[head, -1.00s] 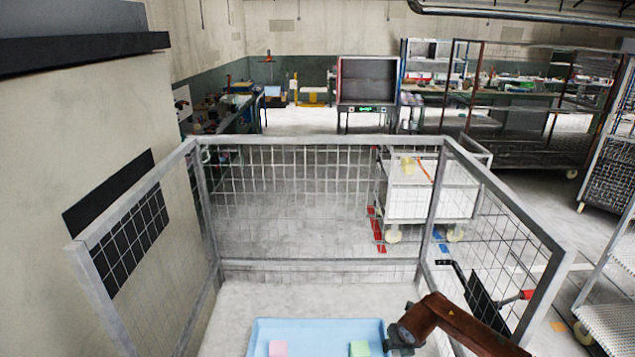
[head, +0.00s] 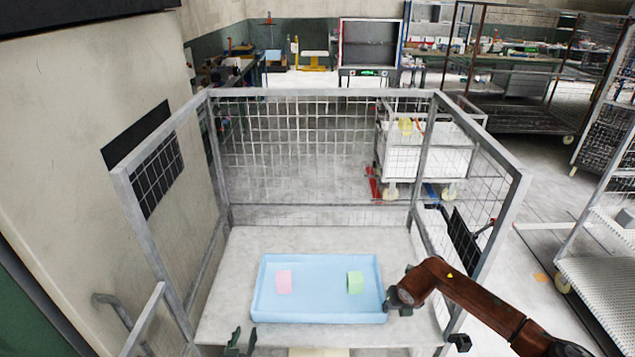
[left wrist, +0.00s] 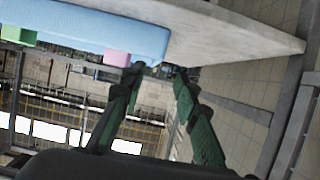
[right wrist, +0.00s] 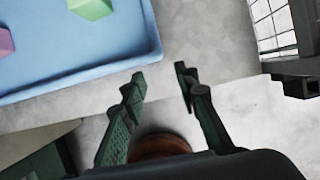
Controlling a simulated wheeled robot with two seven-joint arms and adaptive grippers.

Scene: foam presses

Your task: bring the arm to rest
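My left gripper (head: 241,341) shows at the bottom of the head view, at the table's front edge left of centre. In the left wrist view its two green fingers (left wrist: 158,72) are apart with nothing between them. My right arm (head: 460,290) comes in from the right, its dark end beside the tray's right front corner. In the right wrist view the right gripper's fingers (right wrist: 160,76) are apart and empty, close to the tray's corner. The blue tray (head: 318,314) holds a pink block (head: 284,282) and a green block (head: 355,282), apart from each other.
The tray stands on a pale table (head: 225,300) enclosed by a grey mesh cage (head: 325,93) at the back and sides. A white cart (head: 405,160) stands beyond the mesh. A wall (head: 60,130) is close on the left. Shelving (head: 600,240) stands at the right.

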